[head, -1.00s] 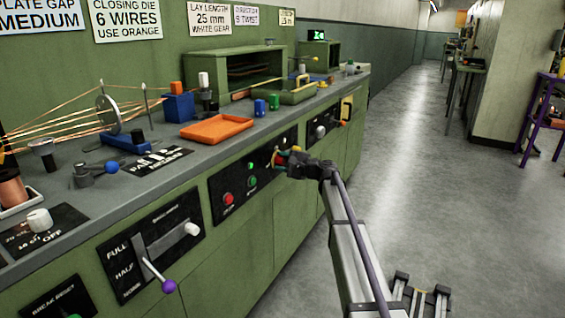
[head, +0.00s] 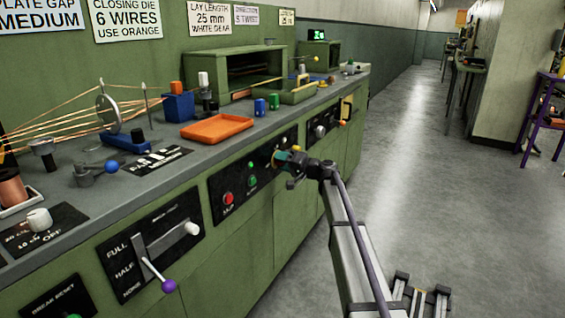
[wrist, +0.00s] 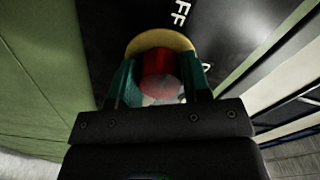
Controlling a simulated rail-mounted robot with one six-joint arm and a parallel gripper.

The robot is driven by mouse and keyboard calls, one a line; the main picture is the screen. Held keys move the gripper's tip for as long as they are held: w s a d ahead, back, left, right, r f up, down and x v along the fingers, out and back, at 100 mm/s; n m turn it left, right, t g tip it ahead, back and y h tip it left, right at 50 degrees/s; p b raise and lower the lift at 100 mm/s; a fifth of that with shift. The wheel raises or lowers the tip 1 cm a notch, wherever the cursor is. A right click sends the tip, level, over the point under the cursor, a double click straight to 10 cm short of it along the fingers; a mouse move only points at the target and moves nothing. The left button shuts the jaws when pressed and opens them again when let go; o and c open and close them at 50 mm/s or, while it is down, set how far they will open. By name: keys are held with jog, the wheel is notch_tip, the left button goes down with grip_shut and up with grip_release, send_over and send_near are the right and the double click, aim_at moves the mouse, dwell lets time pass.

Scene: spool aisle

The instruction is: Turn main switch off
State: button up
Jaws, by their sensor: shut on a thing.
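The main switch shows in the wrist view as a red knob (wrist: 158,70) on a yellow round plate (wrist: 160,40) on a black panel. Part of a white label ending in "FF" (wrist: 182,12) is beside the plate, at its upper right. My gripper (wrist: 162,82) has its teal fingers on both sides of the red knob and is shut on it. In the head view my gripper (head: 282,157) is at the black front panel (head: 240,177) of the green bench, and it hides most of the switch. The knob's exact pointing direction is hidden.
A red button (head: 228,198) and a green button (head: 252,181) sit left of my gripper on the same panel. A purple-tipped lever (head: 168,285) is farther left. An orange tray (head: 216,128) lies on the bench. The aisle floor (head: 430,180) at right is clear.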

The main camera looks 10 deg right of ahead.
jog(key=shift+n, duration=0.6)
jog(key=o, duration=0.9)
jog(key=shift+d, duration=0.1)
jog(key=v, duration=1)
jog(key=shift+s+d, duration=0.2)
jog(key=shift+s, duration=0.1)
